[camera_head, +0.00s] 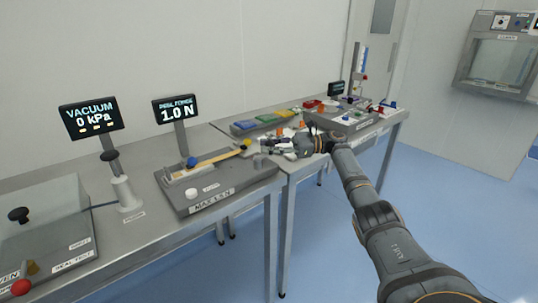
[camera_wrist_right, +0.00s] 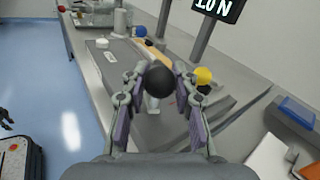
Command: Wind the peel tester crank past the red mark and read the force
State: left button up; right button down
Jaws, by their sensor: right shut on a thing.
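The peel tester (camera_head: 222,190) is a grey base on the bench, with a yellow strip (camera_head: 215,157), a blue knob (camera_head: 192,162) and a yellow knob (camera_head: 246,143) on top. Its force display (camera_head: 176,110) reads 1.0 N; the wrist view shows part of it (camera_wrist_right: 215,8). My right gripper (camera_head: 272,145) is at the tester's right end. In the wrist view its fingers (camera_wrist_right: 160,90) are shut around a black ball knob (camera_wrist_right: 160,77), seemingly the crank's handle. The knob is hidden in the head view. My left gripper is out of view.
A vacuum display (camera_head: 90,116) reading 0 kPa and a white post (camera_head: 124,193) stand left of the tester. Coloured trays (camera_head: 265,121) lie behind my right gripper. Another grey station (camera_head: 350,115) stands farther right. The blue floor in front of the bench is clear.

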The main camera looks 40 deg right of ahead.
jog(key=shift+r+g, duration=0.1)
jog(key=shift+g, duration=0.2)
jog(key=c, duration=1)
grip_release()
jog(key=shift+s, duration=0.1)
jog(key=shift+c, duration=0.2)
jog(key=shift+d, duration=0.15)
jog(key=v, duration=0.7)
jog(key=shift+s+d, duration=0.1)
jog(key=shift+s, duration=0.05)
